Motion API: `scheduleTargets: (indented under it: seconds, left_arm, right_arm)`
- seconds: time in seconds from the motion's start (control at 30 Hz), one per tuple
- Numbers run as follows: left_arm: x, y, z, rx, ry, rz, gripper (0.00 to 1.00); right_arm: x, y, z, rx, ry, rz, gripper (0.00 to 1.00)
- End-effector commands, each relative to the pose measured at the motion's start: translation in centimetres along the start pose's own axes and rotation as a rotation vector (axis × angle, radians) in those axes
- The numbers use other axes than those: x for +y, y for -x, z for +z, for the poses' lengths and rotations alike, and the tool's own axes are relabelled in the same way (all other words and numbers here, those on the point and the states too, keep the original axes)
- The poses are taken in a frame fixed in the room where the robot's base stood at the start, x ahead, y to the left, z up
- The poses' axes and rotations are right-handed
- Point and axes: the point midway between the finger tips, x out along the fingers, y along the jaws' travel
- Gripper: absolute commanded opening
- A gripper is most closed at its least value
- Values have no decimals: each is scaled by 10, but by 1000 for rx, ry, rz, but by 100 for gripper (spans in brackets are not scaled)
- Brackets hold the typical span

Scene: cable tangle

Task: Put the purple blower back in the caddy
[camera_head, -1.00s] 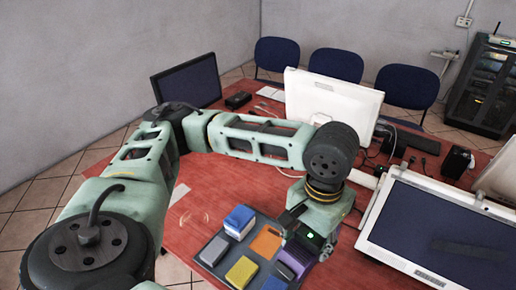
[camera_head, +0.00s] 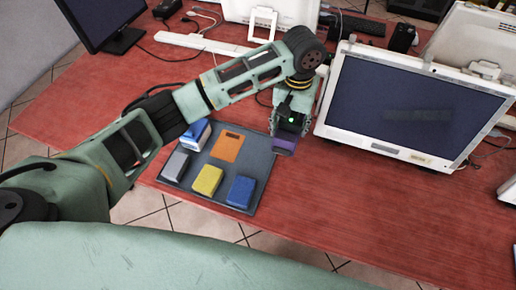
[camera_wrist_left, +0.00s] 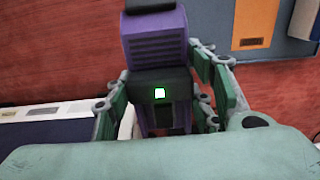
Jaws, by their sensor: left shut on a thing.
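The purple blower (camera_head: 284,146) is between the fingers of my left gripper (camera_head: 289,128), just off the right edge of the caddy, a flat dark grey tray (camera_head: 262,160). In the left wrist view the blower (camera_wrist_left: 155,45) has a ribbed purple body with dark parts. My left gripper (camera_wrist_left: 160,95) is shut on it, with fingers at both sides. Red table shows around the blower there, and the caddy (camera_wrist_left: 284,45) lies apart at the upper right. The gripper hides part of the blower in the head view. My right gripper is not in view.
The caddy bears an orange panel (camera_head: 228,146) and blue-and-white, grey, yellow (camera_head: 207,180) and blue (camera_head: 241,191) blocks. A white-framed monitor (camera_head: 405,105) stands close right of my left gripper. The red table (camera_head: 330,215) in front is clear.

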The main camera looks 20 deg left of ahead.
Motion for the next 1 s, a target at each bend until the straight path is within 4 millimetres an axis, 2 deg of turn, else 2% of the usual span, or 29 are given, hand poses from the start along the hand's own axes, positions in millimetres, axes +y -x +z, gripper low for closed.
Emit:
scheduleTargets:
  seconds: [0.03,0.2,0.4,0.57,0.8,1.0]
  left_arm:
    - [-14,-5,6,-1,4,-3,29]
    - [-48,-28,24,-1,2,-3,29]
    - [-74,-47,37,0,2,-1,29]
    - [-79,-56,40,0,0,1,29]
    - [-79,-88,40,-1,1,0,29]
    - [-79,-92,40,2,0,1,29]
  right_arm:
    - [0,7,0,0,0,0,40]
    - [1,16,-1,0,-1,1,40]
    - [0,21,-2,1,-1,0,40]
    - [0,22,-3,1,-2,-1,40]
    - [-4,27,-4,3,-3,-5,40]
    - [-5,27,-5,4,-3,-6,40]
